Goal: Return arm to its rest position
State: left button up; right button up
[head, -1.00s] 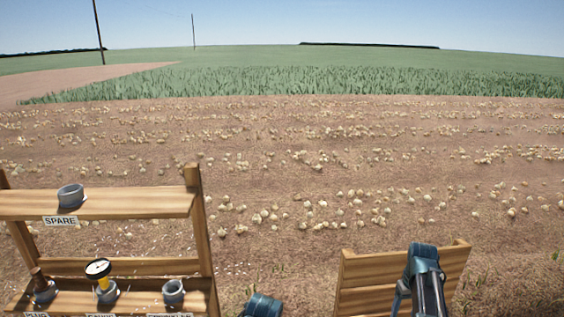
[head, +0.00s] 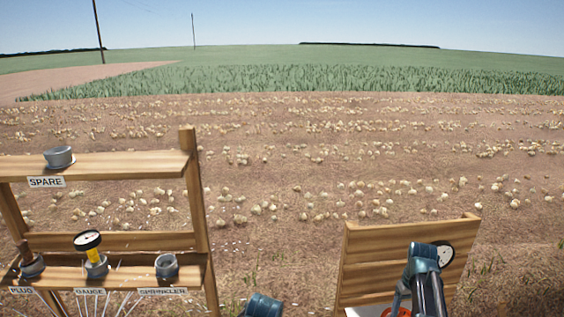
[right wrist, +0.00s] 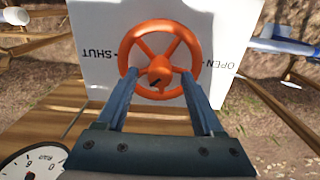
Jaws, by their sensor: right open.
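My right arm (head: 425,272) reaches down over the wooden board at the lower right of the head view. In the right wrist view my right gripper (right wrist: 159,77) is open. Its two fingers stand either side of the hub of an orange handwheel (right wrist: 160,38); I cannot tell whether they touch it. Part of the orange wheel (head: 398,306) also shows in the head view beside my arm. The white panel (right wrist: 98,78) behind the wheel is marked SHUT and OPEN. A blue piece of my left arm (head: 262,305) shows at the bottom; my left gripper is out of view.
A wooden rack (head: 198,215) at left holds a grey SPARE fitting (head: 60,157), a plug (head: 30,263), a yellow-stemmed gauge (head: 94,254) and a sprinkler fitting (head: 166,266). A dial (head: 446,253) sits on the wooden board (head: 372,258). Onion-strewn soil lies beyond.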

notch_tip(320, 180, down, 3)
jog(key=shift+b, duration=1)
jog(key=shift+r+m+p, duration=0.4)
jog(key=shift+m+p, duration=0.05)
jog(key=shift+m, duration=0.15)
jog(key=m, duration=0.3)
pick_arm(q)
notch_tip(320, 180, down, 2)
jog(key=shift+f, duration=0.1)
pick_arm(e)
jog(key=m, duration=0.4)
